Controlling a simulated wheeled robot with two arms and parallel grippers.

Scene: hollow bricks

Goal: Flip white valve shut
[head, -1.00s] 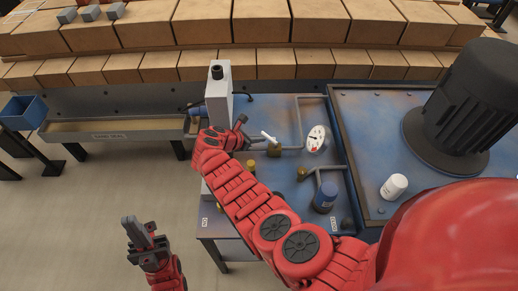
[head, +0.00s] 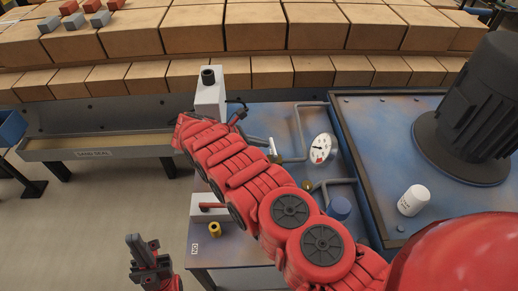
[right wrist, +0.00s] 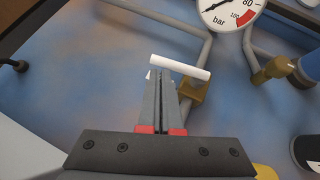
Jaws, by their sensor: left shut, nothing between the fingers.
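The white valve handle (head: 272,146) is a small white bar on the pipework of the blue bench. In the right wrist view the handle (right wrist: 180,68) lies across, just beyond my fingertips, slightly tilted, above a brass valve body (right wrist: 192,92). My right gripper (right wrist: 163,88) has its fingers together with their tips at the handle; whether they touch it is unclear. In the head view the right arm hides most of this gripper. My left gripper (head: 142,244) is shut and empty, low at the left, away from the bench.
A pressure gauge (head: 322,148) stands right of the handle. Grey pipes (head: 299,128) run around it. A grey box (head: 210,97) with a black top stands at the left. A white cup-like can (head: 413,200) and a dark motor (head: 478,115) sit at the right.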

